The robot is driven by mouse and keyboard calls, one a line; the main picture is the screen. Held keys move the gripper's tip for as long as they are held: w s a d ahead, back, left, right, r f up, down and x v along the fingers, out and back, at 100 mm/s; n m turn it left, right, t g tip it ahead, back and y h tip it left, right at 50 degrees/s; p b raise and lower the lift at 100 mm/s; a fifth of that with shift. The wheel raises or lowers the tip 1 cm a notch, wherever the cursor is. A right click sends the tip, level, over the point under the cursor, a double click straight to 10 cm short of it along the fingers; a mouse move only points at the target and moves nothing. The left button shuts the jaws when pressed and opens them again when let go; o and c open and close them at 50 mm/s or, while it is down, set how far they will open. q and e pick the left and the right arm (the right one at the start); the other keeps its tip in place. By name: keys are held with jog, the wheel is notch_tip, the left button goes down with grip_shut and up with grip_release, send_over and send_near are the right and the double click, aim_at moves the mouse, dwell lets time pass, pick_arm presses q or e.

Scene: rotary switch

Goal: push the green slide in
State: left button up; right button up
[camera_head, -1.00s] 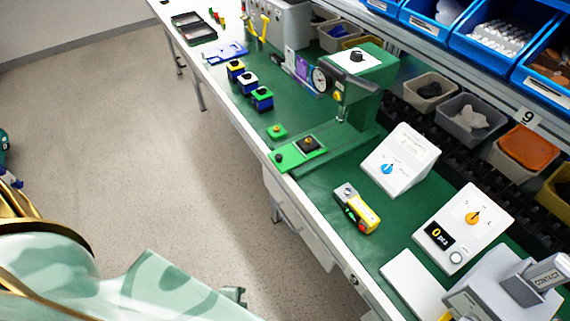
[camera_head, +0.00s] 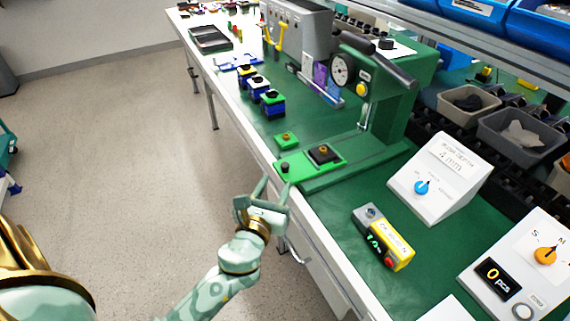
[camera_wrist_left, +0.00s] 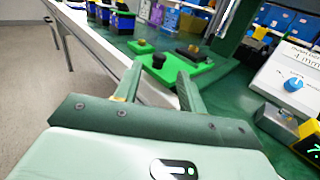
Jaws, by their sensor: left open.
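The green slide (camera_head: 300,167) is a flat green plate with a black knob (camera_head: 285,167) at its front end and a dark fixture with an orange top (camera_head: 323,153) on it. It sticks out from the base of the green press (camera_head: 388,115) toward the table's front edge. My left gripper (camera_head: 266,188) is open and empty, just in front of the slide's knob end. In the left wrist view the slide (camera_wrist_left: 185,68) and its knob (camera_wrist_left: 158,61) lie beyond the two spread fingers (camera_wrist_left: 160,90). I see no contact with it. My right gripper does not show.
A small green block (camera_head: 285,140) lies behind the slide. Several coloured cubes (camera_head: 260,90) stand farther back. A yellow and grey control box (camera_head: 383,237) and a white box with a blue knob (camera_head: 438,180) stand to the right. The floor at left is clear.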

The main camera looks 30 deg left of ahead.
aim_at(283, 168)
pick_arm(q)
jog(key=b+x, duration=0.1)
jog(key=x, duration=0.7)
jog(key=shift+w+f, duration=0.1)
jog(key=shift+w, duration=0.1)
